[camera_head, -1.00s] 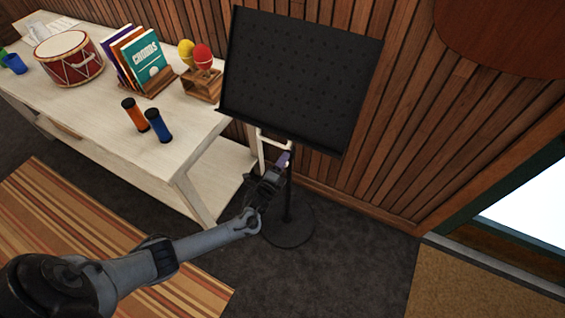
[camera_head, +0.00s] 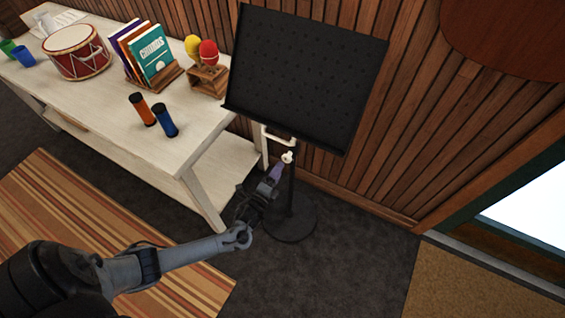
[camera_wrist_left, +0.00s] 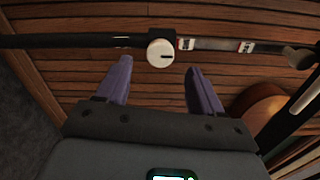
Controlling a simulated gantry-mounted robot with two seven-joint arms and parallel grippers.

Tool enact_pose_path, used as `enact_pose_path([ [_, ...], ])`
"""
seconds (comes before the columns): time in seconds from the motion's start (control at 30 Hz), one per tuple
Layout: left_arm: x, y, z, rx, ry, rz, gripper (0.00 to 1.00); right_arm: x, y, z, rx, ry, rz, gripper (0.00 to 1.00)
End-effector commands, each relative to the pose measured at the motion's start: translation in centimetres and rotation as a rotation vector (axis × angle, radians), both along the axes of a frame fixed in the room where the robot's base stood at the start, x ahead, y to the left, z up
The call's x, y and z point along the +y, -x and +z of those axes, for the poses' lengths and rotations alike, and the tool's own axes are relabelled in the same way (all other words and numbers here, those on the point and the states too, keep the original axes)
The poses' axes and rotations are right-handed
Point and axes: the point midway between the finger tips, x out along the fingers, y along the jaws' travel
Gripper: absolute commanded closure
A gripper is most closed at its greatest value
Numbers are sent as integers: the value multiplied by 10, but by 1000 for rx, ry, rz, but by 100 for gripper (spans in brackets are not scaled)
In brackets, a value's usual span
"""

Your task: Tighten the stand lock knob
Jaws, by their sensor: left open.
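The black music stand (camera_head: 305,80) stands upright by the wood wall, on a round base (camera_head: 288,224). Its white lock knob (camera_head: 288,157) sits on the pole below the desk. In the left wrist view the knob (camera_wrist_left: 160,52) is round with a short dark line pointing right, beside white labels with red marks. My left gripper (camera_head: 277,172) is open and empty, just short of the knob. In the left wrist view its purple fingers (camera_wrist_left: 159,72) lie either side of the knob, with their tips apart from it. My right gripper is not in view.
A pale table (camera_head: 105,92) stands left of the stand, with a drum (camera_head: 78,54), books (camera_head: 152,55), maracas (camera_head: 209,53) and two shakers (camera_head: 165,121) on it. A striped rug (camera_head: 75,215) lies in front. Dark floor right of the base is clear.

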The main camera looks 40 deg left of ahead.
Motion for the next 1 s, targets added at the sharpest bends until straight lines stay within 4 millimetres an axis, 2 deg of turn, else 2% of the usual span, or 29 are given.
enact_pose_path([
  [0.1, -4, 17, 1, 0, 0, 0, 33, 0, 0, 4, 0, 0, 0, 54],
  [0.3, -7, 32, 0, -1, -1, 0, 33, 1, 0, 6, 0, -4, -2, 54],
  [0.83, -8, 36, -1, 1, -2, 0, 33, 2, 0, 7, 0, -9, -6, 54],
  [1.0, -11, 53, -17, 35, 6, 1, 33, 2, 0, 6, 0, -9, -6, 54],
])
